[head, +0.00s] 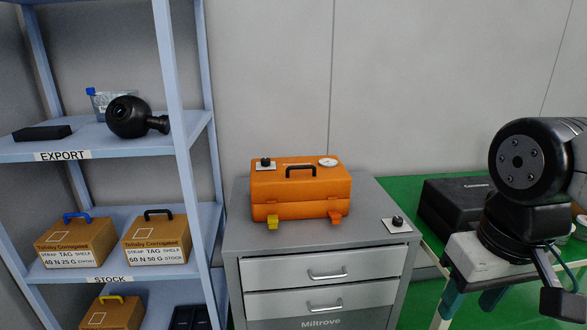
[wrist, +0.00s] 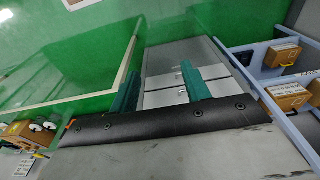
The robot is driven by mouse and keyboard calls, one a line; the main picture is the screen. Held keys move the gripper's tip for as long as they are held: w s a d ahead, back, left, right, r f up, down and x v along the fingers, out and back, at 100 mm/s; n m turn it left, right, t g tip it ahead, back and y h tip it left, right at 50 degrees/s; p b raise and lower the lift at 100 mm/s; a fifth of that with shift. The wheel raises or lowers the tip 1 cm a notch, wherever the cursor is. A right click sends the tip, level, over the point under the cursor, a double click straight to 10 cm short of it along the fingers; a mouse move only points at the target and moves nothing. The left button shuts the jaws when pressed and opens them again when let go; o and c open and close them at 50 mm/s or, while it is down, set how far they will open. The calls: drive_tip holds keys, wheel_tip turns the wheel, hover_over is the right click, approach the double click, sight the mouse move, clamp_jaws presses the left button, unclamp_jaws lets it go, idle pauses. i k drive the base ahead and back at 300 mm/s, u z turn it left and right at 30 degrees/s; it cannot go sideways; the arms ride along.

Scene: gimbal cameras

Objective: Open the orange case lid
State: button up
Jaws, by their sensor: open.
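The orange case (head: 300,190) stands on top of a grey drawer cabinet in the head view, with its lid down. The lid carries a black handle (head: 300,170), a round white gauge (head: 327,162) and a black knob on a pale plate (head: 265,164). A yellow latch (head: 272,222) is at the front left and an orange latch (head: 335,217) at the front right; I cannot tell whether they are fastened. My gripper (head: 471,303) is open and empty at the right, well apart from the case. Its teal fingers also show spread in the wrist view (wrist: 160,90).
The cabinet (head: 325,268) has a small knob plate (head: 398,225) at its right edge. A blue shelf (head: 185,120) with boxes and a black camera stands at left. A green table (head: 415,195) with a black case (head: 455,207) is at right, near my arm.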

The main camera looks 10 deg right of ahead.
sight(312, 178)
drive_tip(key=k, duration=0.65)
drive_tip(key=u, duration=0.4)
drive_tip(key=i, duration=1.7)
drive_tip(key=z, duration=0.4)
